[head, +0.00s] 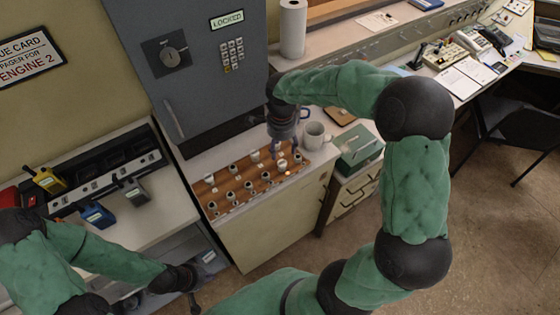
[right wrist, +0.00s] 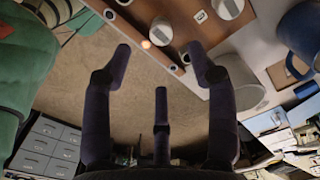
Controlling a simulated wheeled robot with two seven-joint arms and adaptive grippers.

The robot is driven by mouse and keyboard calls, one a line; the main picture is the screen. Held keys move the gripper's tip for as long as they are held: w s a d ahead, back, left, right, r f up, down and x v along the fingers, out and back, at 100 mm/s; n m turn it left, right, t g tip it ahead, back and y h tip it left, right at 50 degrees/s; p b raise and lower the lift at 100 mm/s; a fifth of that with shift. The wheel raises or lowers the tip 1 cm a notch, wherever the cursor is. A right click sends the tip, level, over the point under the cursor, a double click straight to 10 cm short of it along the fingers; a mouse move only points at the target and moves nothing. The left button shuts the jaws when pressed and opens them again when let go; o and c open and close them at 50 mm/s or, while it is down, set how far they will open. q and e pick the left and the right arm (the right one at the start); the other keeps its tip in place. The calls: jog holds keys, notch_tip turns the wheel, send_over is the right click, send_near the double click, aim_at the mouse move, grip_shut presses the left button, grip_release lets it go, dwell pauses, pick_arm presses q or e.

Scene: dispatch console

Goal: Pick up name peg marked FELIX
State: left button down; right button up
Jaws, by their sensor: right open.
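A wooden peg board (head: 225,196) lies on the white counter below the grey safe, holding several pale, round-topped name pegs (head: 265,176). The lettering is too small to read, so I cannot tell which peg is FELIX. My right gripper (head: 284,150) points down over the board's right end, its fingers open. In the right wrist view my right gripper (right wrist: 160,58) is open with nothing between its fingers; the board's edge (right wrist: 180,60) and some pegs (right wrist: 228,8) lie beyond the fingertips. My left gripper (head: 190,283) is low at the left, away from the board; its fingers are unclear.
A white mug (head: 314,136) stands close right of my right gripper, with a green box (head: 360,147) farther right. The grey safe (head: 195,65) rises behind the board. Radios (head: 97,215) and a charger rack (head: 110,177) are at left. Open floor (head: 465,240) lies at right.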

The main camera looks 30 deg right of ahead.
aim_at(281, 163)
notch_tip(281, 163, down, 8)
jog(key=shift+f+b, duration=0.15)
jog(key=shift+b, duration=0.35)
jog(key=c, duration=0.9)
